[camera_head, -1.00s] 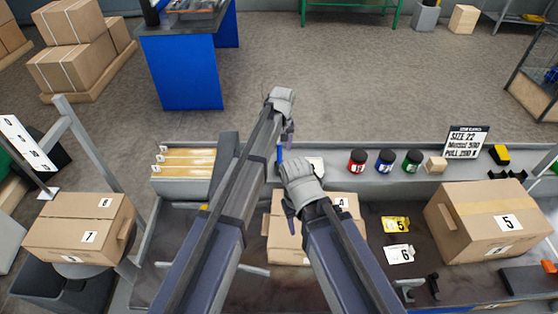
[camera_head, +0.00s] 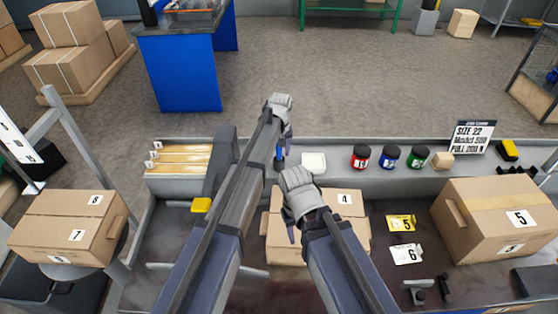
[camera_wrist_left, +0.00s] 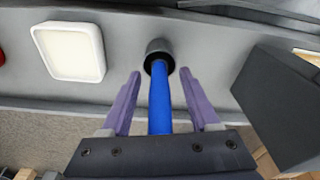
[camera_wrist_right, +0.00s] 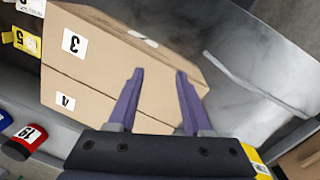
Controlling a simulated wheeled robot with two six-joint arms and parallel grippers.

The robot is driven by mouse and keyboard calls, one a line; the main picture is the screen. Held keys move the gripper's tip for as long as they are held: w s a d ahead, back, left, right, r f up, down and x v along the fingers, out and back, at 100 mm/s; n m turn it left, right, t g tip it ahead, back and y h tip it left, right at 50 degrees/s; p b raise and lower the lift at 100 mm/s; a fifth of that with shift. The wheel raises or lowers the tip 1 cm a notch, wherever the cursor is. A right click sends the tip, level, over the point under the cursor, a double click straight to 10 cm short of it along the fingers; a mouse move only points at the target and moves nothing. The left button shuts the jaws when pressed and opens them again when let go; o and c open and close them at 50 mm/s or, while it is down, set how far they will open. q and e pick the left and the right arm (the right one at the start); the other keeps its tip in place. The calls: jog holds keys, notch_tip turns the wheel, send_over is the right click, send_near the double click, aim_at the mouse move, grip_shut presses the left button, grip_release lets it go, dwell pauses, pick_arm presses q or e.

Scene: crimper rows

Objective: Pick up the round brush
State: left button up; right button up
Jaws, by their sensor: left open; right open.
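The round brush shows in the left wrist view as a blue handle (camera_wrist_left: 160,102) with a dark round end (camera_wrist_left: 158,57), on the grey ledge. In the head view a bit of blue handle (camera_head: 279,153) shows at the ledge. My left gripper (camera_wrist_left: 161,73) is open, with one purple finger on each side of the blue handle; I cannot tell whether either touches it. In the head view the left gripper (camera_head: 282,138) is partly hidden by its own arm. My right gripper (camera_wrist_right: 157,72) is open and empty above a carton (camera_wrist_right: 100,75).
A white square dish (camera_head: 314,162) lies beside the brush. Red, blue and green jars (camera_head: 389,157) stand farther right on the ledge, with a sign (camera_head: 473,137). A grey block (camera_wrist_left: 283,100) stands near the left gripper. Cartons (camera_head: 500,218) and number cards (camera_head: 402,223) fill the lower area.

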pick_arm(q)
grip_shut()
dwell(0.5)
